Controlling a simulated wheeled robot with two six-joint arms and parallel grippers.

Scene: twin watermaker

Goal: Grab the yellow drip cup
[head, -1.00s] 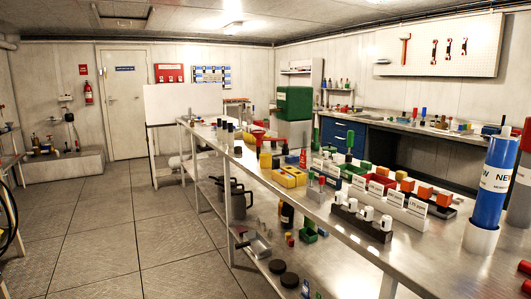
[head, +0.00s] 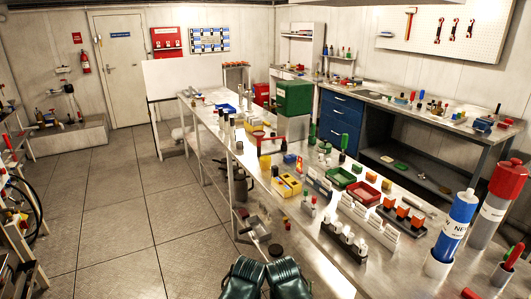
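Several yellow things stand on the long steel bench, and I cannot tell for sure which is the drip cup. A small upright yellow piece (head: 265,162) stands near the bench's left edge. A yellow block (head: 288,186) with openings in its top lies just in front of it. A shallow yellow tray (head: 257,132) is farther back. Two dark green rounded parts, seemingly of my own arms, show at the bottom edge. Nothing of mine touches the yellow things.
The long steel bench (head: 313,228) crosses the middle and right, with a lower shelf. A white label rack (head: 370,222), a green tray (head: 340,177), a red tray (head: 363,193) and a blue-white cylinder (head: 453,228) stand on it. The floor (head: 115,215) to the left is clear.

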